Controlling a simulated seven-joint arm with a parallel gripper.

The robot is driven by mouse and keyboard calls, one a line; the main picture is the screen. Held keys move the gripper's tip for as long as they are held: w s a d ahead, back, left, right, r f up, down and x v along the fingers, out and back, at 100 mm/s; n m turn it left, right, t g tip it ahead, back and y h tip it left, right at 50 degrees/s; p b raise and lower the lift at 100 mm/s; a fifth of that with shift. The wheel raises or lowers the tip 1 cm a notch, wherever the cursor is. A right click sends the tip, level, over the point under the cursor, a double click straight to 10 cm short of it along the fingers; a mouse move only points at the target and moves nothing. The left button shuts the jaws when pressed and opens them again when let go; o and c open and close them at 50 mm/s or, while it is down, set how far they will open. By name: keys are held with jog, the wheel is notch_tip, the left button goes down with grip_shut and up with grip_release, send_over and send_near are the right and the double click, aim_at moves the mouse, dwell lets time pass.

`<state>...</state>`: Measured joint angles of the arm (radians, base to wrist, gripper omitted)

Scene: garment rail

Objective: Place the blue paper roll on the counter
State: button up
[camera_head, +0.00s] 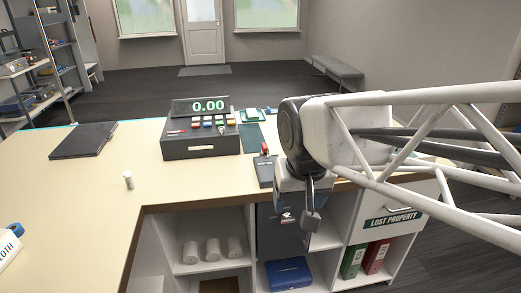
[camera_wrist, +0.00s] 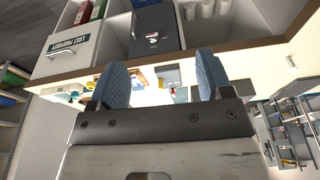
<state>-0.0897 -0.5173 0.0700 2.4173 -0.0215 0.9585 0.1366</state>
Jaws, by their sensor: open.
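My gripper (camera_head: 312,218) hangs at the counter's front edge, before the open shelves. In the wrist view its two blue ribbed fingers (camera_wrist: 162,80) stand wide apart with nothing held between them. The counter (camera_head: 105,185) has a pale top and a brown edge. A small whitish cylinder (camera_head: 128,180) stands on the counter.
A cash register (camera_head: 200,148), black folder (camera_head: 84,140) and card terminal (camera_head: 265,172) are on the counter. A dark box (camera_head: 280,232) stands beside the rolls; a blue case (camera_head: 288,273) lies below. A lost property drawer (camera_head: 392,218) is right. The counter's left part is mostly clear.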

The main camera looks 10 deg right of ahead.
jog(key=s+d+f, duration=0.3)
jog(key=s, duration=0.3)
jog(key=shift+s+d+f, duration=0.15)
jog(key=shift+s+f, duration=0.05)
jog(key=shift+s, duration=0.1)
jog(key=shift+c, duration=0.5)
jog(key=shift+c, duration=1.3)
